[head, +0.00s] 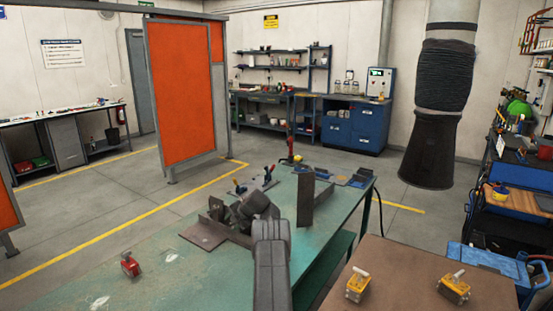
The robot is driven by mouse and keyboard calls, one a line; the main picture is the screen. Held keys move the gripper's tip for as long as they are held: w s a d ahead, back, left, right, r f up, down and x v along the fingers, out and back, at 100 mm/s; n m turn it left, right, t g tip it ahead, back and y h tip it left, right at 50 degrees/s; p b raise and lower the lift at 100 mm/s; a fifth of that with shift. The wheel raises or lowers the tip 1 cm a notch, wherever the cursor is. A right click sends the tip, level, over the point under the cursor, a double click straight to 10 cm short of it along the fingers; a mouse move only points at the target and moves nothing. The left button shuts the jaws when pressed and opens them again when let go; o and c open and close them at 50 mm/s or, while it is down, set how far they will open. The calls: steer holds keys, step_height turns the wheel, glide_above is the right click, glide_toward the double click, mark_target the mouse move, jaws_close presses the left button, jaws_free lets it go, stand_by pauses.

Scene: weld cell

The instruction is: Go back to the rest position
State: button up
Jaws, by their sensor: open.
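My dark grey arm reaches forward over the green work table (152,281). My gripper (236,214) is at its far end, low among dark steel pieces. It is open, but its fingertips are small and partly hidden by my arm, and I see nothing held in it. A flat steel plate (203,236) lies just left of my gripper. An upright steel plate (305,201) stands to the right of my arm, apart from it.
A red block-like tool (130,265) sits at the table's left. Blue and red clamps (268,174) are beyond the gripper. Two yellow switch-like blocks (358,286) (453,287) stand on a brown surface (405,265) at the right. An orange screen (183,90) stands behind.

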steer(key=shift+w+a+f, duration=0.2)
steer(key=shift+a+f, duration=0.05)
steer(key=shift+f, duration=0.15)
steer(key=shift+v, duration=1.5)
steer(key=shift+a+f, duration=0.1)
